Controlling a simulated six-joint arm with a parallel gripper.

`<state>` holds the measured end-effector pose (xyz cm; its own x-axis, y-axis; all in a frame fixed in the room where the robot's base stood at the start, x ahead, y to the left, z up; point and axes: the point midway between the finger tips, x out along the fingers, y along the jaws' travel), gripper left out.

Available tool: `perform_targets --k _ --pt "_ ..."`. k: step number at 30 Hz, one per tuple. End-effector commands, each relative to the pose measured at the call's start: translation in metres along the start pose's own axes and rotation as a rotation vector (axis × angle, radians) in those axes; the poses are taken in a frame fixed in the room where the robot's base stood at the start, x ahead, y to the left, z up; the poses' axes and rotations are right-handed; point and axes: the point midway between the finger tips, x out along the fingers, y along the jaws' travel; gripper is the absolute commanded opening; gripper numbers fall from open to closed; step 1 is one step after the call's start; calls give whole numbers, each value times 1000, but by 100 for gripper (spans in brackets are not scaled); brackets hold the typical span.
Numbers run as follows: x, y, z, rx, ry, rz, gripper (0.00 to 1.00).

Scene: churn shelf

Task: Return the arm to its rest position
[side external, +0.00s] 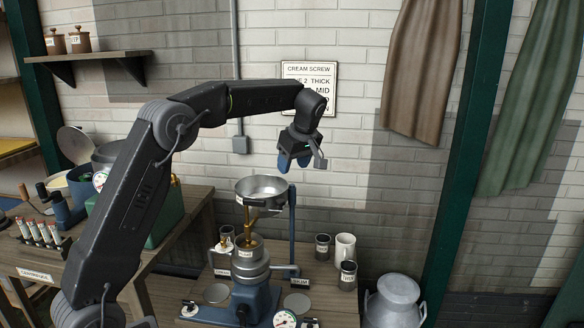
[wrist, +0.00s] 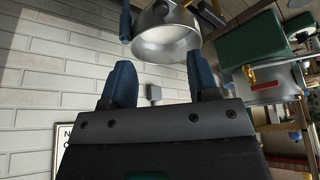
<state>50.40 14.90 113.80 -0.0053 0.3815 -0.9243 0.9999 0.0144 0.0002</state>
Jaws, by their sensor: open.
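My gripper (side external: 294,160) hangs in the air above and slightly right of the cream separator's metal bowl (side external: 262,188), clear of it. Its two blue fingers are apart with nothing between them. The wrist view shows the open gripper (wrist: 158,80) too, with the bowl (wrist: 166,40) beyond the fingertips. My arm reaches from the lower left up and across to the right, bent at the elbow. The separator (side external: 250,265) stands upright on the wooden table, with a blue base and a brass spout under the bowl.
A white mug (side external: 345,250) and dark labelled tins (side external: 322,247) stand right of the separator. A milk churn (side external: 393,300) is at lower right. A wooden bench (side external: 60,278) with a vial rack and green box is left. A sign (side external: 308,88) hangs on the wall behind my gripper.

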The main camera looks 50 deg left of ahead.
Motion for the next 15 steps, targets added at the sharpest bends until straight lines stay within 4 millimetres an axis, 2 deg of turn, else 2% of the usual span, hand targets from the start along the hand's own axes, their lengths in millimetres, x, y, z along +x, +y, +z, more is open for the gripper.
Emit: perform_targets --k 10,13,15 --pt "-1 -1 0 5 -1 3 55" --pt "-12 -8 6 52 -9 23 55" --pt "-25 -20 13 124 -20 52 55"
